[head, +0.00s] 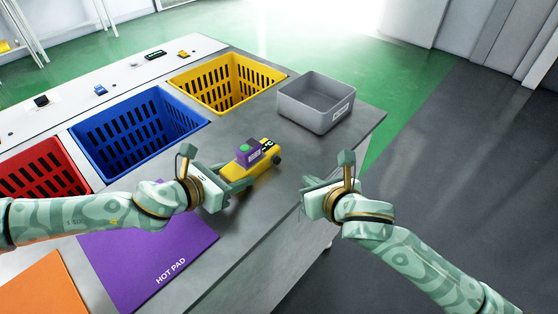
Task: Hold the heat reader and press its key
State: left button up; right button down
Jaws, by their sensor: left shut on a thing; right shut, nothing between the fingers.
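The heat reader (262,172) is a yellow body with a purple block on top and a dark tip at its right end. A green key (244,148) shows on the purple block. My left gripper (237,184) is shut on the yellow body from the left, over the grey table. Whether the reader touches the table I cannot tell. My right gripper (308,190) is shut and empty, to the right of the reader and apart from it, near the table's right edge. Its fingertips are partly hidden.
A purple hot pad (135,265) and an orange pad (45,285) lie at the front left. Red (70,150), blue (165,147) and yellow (215,110) crates sit along the back. A grey bin (310,115) stands at the back right. Small items lie on the white conveyor (125,78).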

aim_at(287, 174)
jog(key=shift+w+a, duration=1.95)
jog(key=shift+w+a, duration=0.1)
jog(key=shift+a, duration=0.05)
dwell(0.6)
jog(key=shift+w+a, duration=0.15)
jog(key=shift+w, duration=0.05)
jog(key=shift+w+a, duration=0.35)
dwell(0.8)
dwell(0.4)
jog(key=shift+s+d, duration=0.7)
jog(key=shift+s+d, duration=1.75)
